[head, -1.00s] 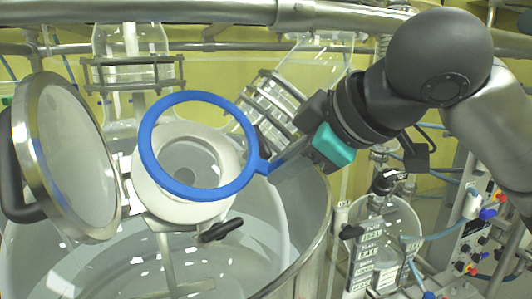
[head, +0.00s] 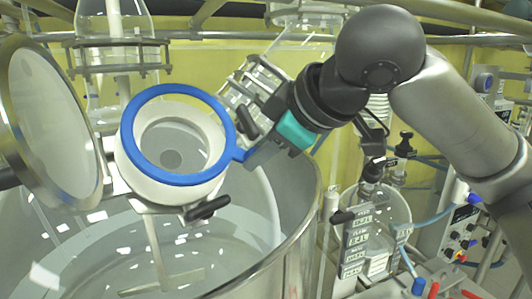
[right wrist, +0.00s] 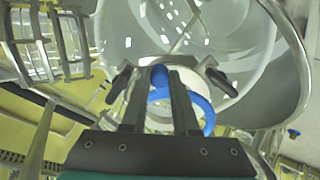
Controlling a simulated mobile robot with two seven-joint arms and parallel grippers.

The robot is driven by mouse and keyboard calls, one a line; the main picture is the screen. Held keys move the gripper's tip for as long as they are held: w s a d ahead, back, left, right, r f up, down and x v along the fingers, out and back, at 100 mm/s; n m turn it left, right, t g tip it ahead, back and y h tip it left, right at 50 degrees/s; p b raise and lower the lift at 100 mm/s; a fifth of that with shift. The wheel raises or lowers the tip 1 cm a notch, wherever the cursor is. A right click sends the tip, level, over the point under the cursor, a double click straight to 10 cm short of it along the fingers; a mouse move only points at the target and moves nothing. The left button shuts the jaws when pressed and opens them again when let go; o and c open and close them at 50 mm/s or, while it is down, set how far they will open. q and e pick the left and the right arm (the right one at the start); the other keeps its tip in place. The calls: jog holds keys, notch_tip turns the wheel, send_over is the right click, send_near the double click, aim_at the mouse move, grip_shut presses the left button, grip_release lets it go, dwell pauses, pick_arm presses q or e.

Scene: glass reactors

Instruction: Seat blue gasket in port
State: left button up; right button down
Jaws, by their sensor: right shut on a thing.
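The blue gasket (head: 178,179) is a flat ring with a short tab at its right. In the head view it lies over the front face of the white round port (head: 214,142), nearly lined up with it. White rim shows inside the ring. Whether it touches the port I cannot tell. My right gripper (head: 246,155) comes from the right and is shut on the tab. In the right wrist view the fingers (right wrist: 160,78) pinch the tab, and part of the blue ring shows behind the right finger. My left gripper is not in view.
A round metal-rimmed lid (head: 55,125) stands swung open left of the port. Black clamp handles (head: 208,208) stick out beside the port. The large glass vessel (head: 255,225) lies below. Caged glass necks rise behind, and a smaller flask (head: 385,210) stands at right.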

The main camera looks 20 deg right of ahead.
jog(key=shift+b+x, duration=1)
jog(key=shift+x, duration=1.55)
jog(key=c, duration=0.6)
grip_release()
jog(key=v, duration=1.5)
